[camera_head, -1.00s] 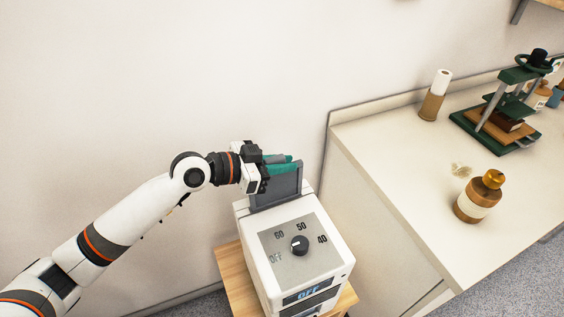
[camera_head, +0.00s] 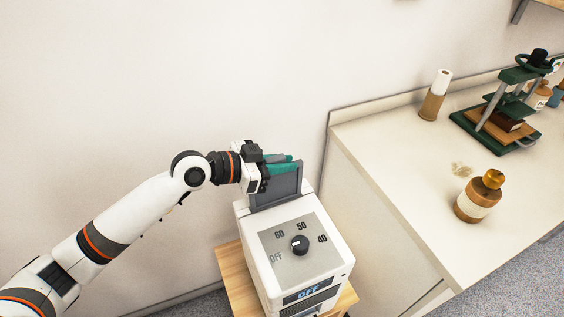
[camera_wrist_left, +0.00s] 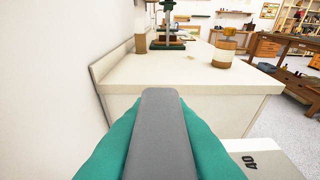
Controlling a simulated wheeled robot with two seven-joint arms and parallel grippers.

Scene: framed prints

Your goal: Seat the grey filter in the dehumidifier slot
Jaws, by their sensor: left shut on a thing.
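The white dehumidifier (camera_head: 262,262) stands on a small wooden stand, with a dial, the marks OFF, 60, 50 and 40, and a display reading OFF. The grey filter (camera_head: 285,188) stands upright at the rear of its top. Its lower edge meets the top there; I cannot tell how deep it sits in the slot. My left gripper (camera_head: 280,164), with teal fingers, is shut on the filter's upper edge. In the left wrist view the filter (camera_wrist_left: 161,130) lies between the teal fingers (camera_wrist_left: 160,145). My right gripper is not in view.
The wooden stand (camera_head: 229,262) is beside a pale counter (camera_head: 395,160) on the right. On it are a brown bottle (camera_head: 474,203), a paper roll in a holder (camera_head: 434,98) and a green press (camera_head: 500,105). The wall is close behind the dehumidifier.

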